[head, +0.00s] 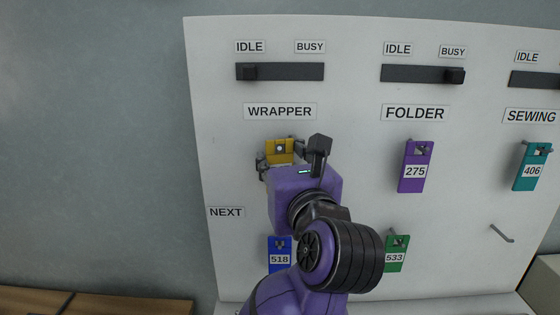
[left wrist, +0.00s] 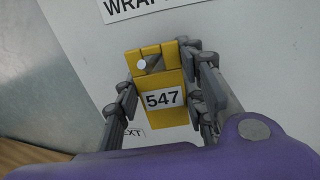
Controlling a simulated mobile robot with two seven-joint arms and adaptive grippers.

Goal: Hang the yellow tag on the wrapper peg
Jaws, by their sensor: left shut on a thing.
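The yellow tag (head: 279,147), numbered 547, is upright against the white board below the WRAPPER label (head: 280,111). It also shows in the left wrist view (left wrist: 163,119). The wrapper peg (left wrist: 143,65) shows its pale round tip at the tag's hole near the top; how deep it sits in the hole is hard to tell. My left gripper (head: 286,153) is shut on the tag, with its fingers on both side edges. My purple wrist hides the tag's lower part in the head view. My right gripper is not in view.
A purple tag 275 (head: 416,166) and a teal tag 406 (head: 532,167) hang to the right. Below, a blue tag 518 (head: 279,251) and a green tag 533 (head: 397,253) hang near my arm. A bare peg (head: 502,234) is at lower right. Sliders (head: 291,71) run above.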

